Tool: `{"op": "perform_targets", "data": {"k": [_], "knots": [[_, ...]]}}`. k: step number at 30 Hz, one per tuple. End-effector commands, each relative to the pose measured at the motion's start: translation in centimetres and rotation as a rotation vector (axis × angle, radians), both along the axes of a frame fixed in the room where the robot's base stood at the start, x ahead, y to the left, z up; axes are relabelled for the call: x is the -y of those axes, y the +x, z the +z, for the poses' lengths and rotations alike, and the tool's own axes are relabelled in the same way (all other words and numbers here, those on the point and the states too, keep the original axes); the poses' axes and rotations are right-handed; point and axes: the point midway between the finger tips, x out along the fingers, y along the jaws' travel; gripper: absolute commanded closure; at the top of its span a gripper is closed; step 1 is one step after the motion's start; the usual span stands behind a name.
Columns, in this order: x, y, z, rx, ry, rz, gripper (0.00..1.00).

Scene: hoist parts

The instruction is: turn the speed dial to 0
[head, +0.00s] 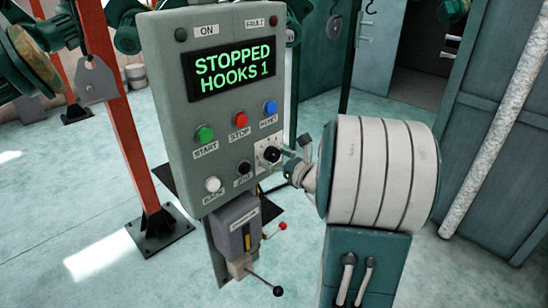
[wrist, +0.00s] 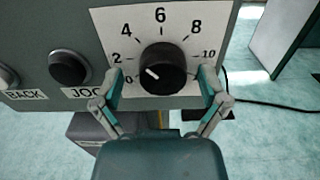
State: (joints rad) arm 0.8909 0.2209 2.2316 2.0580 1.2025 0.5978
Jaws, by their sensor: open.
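The black speed dial (wrist: 164,68) sits on a white plate marked 0 to 10 in the wrist view. Its white pointer line slants up and to the left, roughly towards the 2; the exact reading is hard to tell. My gripper (wrist: 160,80) is open, with one finger on each side of the dial and gaps between fingers and knob. The left finger is near the 0 and 2 marks, the right one below the 10. In the head view the dial (head: 271,154) is at the panel's lower right, with my gripper (head: 291,164) close in front.
The grey control panel (head: 228,120) has a screen (head: 234,70) reading "STOPPED HOOKS 1". The black JOG button (wrist: 70,68) is left of the dial plate. Green, red, blue and white buttons sit nearby. A lever box (head: 238,228) hangs below.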

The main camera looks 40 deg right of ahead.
Motion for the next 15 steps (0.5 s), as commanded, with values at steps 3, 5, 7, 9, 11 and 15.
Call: {"op": "perform_targets", "data": {"k": [3,5,7,9,11,15], "knots": [[0.00,0.00,-0.01,0.000,0.000,0.000,0.07],[-0.01,-0.01,-0.01,0.000,0.000,0.000,0.07],[-0.02,-0.02,-0.01,0.000,0.000,0.000,0.34],[-0.02,-0.02,0.00,0.000,-0.001,0.000,0.65],[-0.04,-0.02,0.03,0.000,-0.001,-0.001,0.90],[-0.01,-0.01,0.04,0.000,-0.001,0.000,0.90]]}}
